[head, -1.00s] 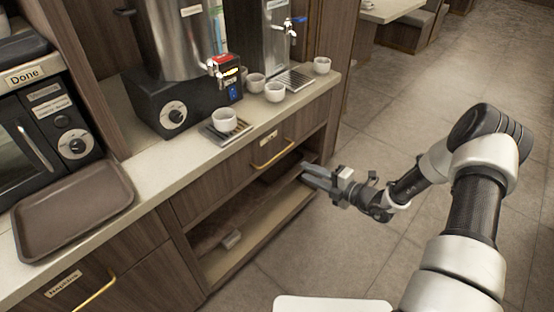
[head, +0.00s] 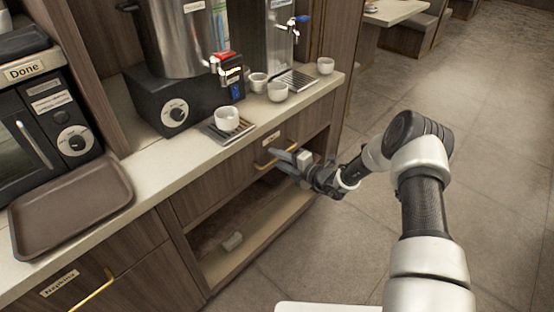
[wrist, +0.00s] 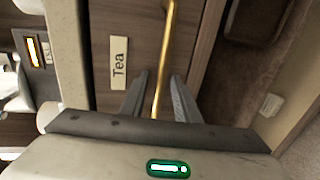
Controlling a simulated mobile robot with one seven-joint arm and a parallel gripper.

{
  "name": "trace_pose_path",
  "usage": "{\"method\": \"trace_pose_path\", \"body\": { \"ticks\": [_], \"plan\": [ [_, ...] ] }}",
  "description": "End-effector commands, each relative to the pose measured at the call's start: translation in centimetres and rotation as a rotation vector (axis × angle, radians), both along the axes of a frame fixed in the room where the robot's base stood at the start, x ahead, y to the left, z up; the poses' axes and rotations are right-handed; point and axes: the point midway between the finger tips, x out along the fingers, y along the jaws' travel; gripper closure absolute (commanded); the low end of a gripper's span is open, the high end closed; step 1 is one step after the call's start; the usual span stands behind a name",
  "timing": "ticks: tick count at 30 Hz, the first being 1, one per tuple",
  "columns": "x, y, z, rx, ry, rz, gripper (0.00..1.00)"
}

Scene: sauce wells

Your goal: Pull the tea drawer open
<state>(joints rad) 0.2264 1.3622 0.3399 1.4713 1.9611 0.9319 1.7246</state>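The tea drawer (head: 232,170) is a wood-fronted drawer under the counter, and it looks shut. Its "Tea" label (wrist: 119,63) reads clearly in the wrist view. Its brass bar handle (wrist: 165,55) runs between my two fingers in the wrist view; in the head view the handle (head: 262,166) is partly covered by my gripper (head: 283,156). My gripper also shows in the wrist view (wrist: 159,96). Its fingers are apart, one on each side of the bar, with gaps visible, so it is open around the handle.
The counter (head: 165,163) above holds a tray (head: 70,205), a drip tray with a cup (head: 227,118), more cups and metal urns. Below the drawer is an open shelf (head: 240,255) with a small pale object. A napkins drawer (head: 95,285) is at left. Floor at right is clear.

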Motion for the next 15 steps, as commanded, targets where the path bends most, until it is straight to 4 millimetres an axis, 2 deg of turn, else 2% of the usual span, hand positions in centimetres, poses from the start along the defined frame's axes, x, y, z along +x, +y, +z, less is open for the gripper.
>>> {"method": "trace_pose_path", "body": {
  "ticks": [6, 11, 15],
  "plan": [
    [-0.01, 0.0, -0.01, 0.0, 0.0, 0.0, 0.73],
    [-0.02, 0.0, -0.01, 0.0, 0.0, 0.0, 1.0],
    [-0.02, 0.0, -0.02, 0.0, 0.0, 0.001, 1.0]
  ]
}}
